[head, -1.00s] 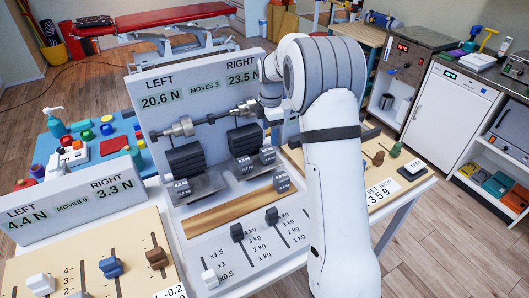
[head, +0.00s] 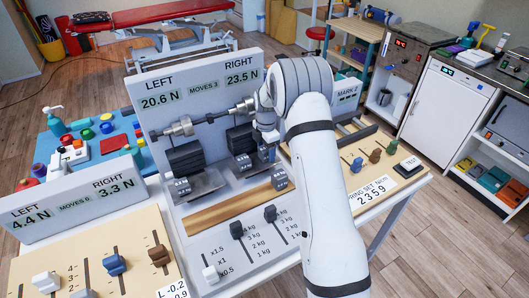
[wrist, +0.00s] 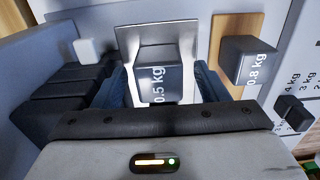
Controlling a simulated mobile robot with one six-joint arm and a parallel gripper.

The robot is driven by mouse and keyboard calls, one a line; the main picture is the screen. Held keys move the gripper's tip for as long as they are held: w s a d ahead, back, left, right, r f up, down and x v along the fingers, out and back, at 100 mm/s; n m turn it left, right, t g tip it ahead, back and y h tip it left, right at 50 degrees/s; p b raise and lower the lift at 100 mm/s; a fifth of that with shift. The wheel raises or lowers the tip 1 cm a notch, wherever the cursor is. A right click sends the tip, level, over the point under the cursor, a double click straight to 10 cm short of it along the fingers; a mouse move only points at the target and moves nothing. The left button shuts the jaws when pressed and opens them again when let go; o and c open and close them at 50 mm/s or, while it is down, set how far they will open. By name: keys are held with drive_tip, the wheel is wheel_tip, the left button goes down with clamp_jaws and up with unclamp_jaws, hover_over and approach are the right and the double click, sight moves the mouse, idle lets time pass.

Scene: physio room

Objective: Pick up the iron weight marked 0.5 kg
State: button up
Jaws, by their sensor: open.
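The dark grey iron weight marked 0.5 kg (wrist: 158,88) is in the middle of the wrist view, its label facing up. It sits at a bright metal plate (wrist: 150,33). My gripper (wrist: 163,92) is open, with blue-grey finger parts to the left and right of the weight; contact cannot be told.
The upright panel (head: 195,90) reads LEFT 20.6 N and RIGHT 23.5 N. A black stack (wrist: 65,100) stands close left of my gripper in the wrist view. Sliders (head: 237,230) stand in front.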

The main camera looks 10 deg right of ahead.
drive_tip(key=c, duration=1.4)
drive_tip(key=shift+r, duration=0.1)
drive_tip(key=shift+c, duration=0.2)
